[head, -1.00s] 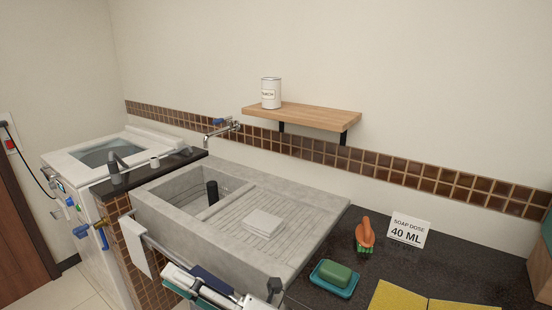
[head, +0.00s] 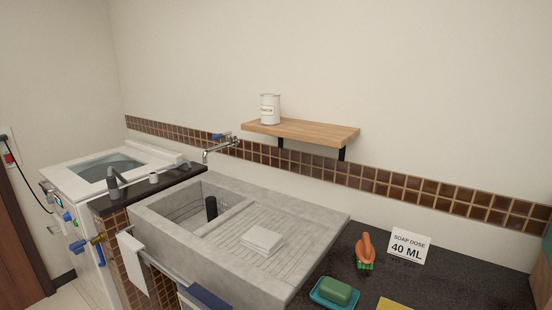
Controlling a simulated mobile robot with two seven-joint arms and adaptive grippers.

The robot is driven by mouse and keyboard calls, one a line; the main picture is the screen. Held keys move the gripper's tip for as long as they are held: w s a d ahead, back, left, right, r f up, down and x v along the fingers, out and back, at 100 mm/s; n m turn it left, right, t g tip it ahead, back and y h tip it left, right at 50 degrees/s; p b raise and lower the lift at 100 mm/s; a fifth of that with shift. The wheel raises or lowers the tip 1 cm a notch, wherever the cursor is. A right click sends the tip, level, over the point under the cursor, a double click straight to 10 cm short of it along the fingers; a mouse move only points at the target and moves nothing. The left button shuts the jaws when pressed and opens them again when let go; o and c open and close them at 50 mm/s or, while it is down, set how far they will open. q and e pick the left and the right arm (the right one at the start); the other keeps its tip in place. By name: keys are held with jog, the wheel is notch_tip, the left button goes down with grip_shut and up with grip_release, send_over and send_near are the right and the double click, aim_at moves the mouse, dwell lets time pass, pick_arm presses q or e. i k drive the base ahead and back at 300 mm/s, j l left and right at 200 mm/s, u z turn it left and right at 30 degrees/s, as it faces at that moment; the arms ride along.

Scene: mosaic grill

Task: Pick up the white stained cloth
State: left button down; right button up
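A folded white cloth (head: 262,240) lies flat on the ribbed washboard side of the grey concrete sink (head: 225,262). A second white cloth (head: 132,262) hangs over the rail at the sink's front left. I cannot make out a stain on either cloth at this size. Neither of my grippers is in view.
A tap (head: 220,147) and wooden shelf (head: 300,131) are on the wall. A top-loading washer (head: 75,200) stands left.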

aim_at(262, 242)
jog(key=i+j+z, duration=0.2)
jog(key=j, duration=0.15)
jog(key=j+z, duration=0.25)
jog(key=j, duration=0.15)
jog(key=j+z, duration=0.2)
jog(key=j, duration=0.2)
jog(key=i, duration=0.05)
